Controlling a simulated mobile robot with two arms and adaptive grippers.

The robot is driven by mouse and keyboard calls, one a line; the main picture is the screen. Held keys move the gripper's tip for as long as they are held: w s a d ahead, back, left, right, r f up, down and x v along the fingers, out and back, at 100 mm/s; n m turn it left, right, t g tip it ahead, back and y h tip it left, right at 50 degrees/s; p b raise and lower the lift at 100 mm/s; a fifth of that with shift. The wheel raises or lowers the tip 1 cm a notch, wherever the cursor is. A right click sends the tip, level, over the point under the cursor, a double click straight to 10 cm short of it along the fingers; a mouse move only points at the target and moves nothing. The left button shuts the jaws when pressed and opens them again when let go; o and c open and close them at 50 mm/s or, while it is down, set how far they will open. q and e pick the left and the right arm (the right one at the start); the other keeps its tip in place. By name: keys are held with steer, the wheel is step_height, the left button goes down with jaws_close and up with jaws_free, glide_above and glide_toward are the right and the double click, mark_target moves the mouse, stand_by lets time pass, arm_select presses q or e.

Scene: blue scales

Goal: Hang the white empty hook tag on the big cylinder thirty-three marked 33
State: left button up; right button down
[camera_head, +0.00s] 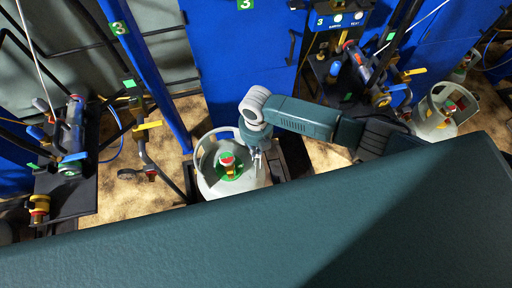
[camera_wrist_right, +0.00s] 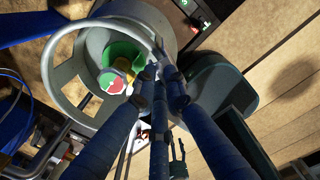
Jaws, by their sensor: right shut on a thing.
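A big grey-white cylinder (camera_head: 212,186) stands on a scale platform in the middle of the head view, with a round collar and a green and red valve top. Its collar also shows in the right wrist view (camera_wrist_right: 60,95). No number 33 is readable on it. My right gripper (camera_head: 257,160) is at the right side of the collar, with its fingertips (camera_wrist_right: 160,72) close to the collar rim in the wrist view. It is shut on the white hook tag, which the fingers mostly hide. Touching or apart from the rim I cannot tell. My left gripper is out of view.
A second grey-white cylinder (camera_head: 434,124) stands at the right. Blue panels marked 3 (camera_head: 238,60) rise behind. A black stand with valves and hoses (camera_head: 72,185) is at the left. Sandy floor (camera_head: 122,205) shows between them.

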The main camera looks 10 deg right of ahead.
steer(key=shift+s+f+b, duration=0.3)
steer(key=shift+f+b, duration=0.15)
steer(key=shift+f, duration=0.25)
steer(key=shift+w+f+b, duration=0.3)
steer(key=shift+f, duration=0.3)
steer(key=shift+r, duration=0.1)
steer(key=c, duration=1.7)
jaws_free()
steer(key=shift+c, duration=0.2)
